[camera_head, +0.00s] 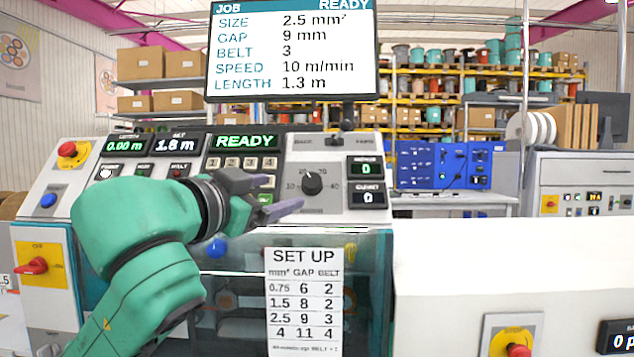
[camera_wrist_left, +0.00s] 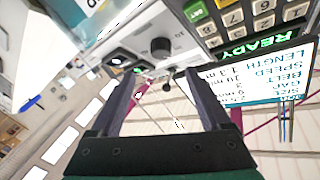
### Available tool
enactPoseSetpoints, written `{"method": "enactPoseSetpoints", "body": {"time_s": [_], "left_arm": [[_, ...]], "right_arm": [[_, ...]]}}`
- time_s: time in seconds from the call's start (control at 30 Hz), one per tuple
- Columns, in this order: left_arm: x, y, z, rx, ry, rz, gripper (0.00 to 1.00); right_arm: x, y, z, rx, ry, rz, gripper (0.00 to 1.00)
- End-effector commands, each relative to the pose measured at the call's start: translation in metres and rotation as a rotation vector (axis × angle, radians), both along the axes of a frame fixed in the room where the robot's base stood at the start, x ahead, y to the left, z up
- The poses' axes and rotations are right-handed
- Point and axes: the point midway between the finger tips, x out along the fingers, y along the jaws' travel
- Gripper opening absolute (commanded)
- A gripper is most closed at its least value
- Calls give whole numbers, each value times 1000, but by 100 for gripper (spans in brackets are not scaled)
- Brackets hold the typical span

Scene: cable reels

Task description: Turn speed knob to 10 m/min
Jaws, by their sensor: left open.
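The black speed knob (camera_head: 312,184) sits on a light panel at the right of the machine's console, with a scale marked 10 to 40 around it. Its pointer is too small to read surely. My left gripper (camera_head: 278,194) is open and empty, just left of the knob, its fingers pointing right. In the left wrist view a black knob (camera_wrist_left: 160,47) shows beyond and above the open fingers (camera_wrist_left: 160,80), apart from them. The job screen (camera_head: 292,50) reads speed 10 m/min. My right gripper is out of view.
Several grey keys (camera_head: 240,162) and a green READY display (camera_head: 244,140) lie left of the knob. Two small counter displays (camera_head: 366,183) are right of it. A red stop button (camera_head: 68,150) is at far left. A set-up sheet (camera_head: 303,300) hangs below on the machine front.

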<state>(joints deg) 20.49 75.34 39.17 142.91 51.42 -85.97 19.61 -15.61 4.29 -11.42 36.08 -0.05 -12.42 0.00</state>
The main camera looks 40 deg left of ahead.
Motion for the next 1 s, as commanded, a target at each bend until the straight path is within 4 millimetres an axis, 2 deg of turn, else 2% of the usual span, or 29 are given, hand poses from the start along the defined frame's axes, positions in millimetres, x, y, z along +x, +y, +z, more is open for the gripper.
{"method": "enactPoseSetpoints", "body": {"time_s": [0.03, 0.13, 0.2, 0.3, 0.37, 0.53, 0.67, 0.87, 1.0], "left_arm": [[12, 3, 7, -4, 11, -2, 81], [34, 8, 11, -7, 12, -2, 81], [50, 13, 11, -6, 12, 0, 81], [72, 18, 10, -3, 13, 0, 81], [87, 22, 4, 2, 10, 2, 81], [117, 29, 2, 2, 5, 1, 81], [124, 31, -1, 2, 3, -1, 81], [125, 31, -2, 0, 3, -1, 81], [125, 31, -2, 0, 3, -1, 27]], "right_arm": [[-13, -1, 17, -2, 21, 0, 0], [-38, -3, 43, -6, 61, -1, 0], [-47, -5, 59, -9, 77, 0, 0], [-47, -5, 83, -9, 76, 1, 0], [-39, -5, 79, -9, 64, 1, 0], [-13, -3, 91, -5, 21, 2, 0], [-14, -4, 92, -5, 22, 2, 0], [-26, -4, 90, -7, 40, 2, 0], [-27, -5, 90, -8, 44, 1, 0]]}}
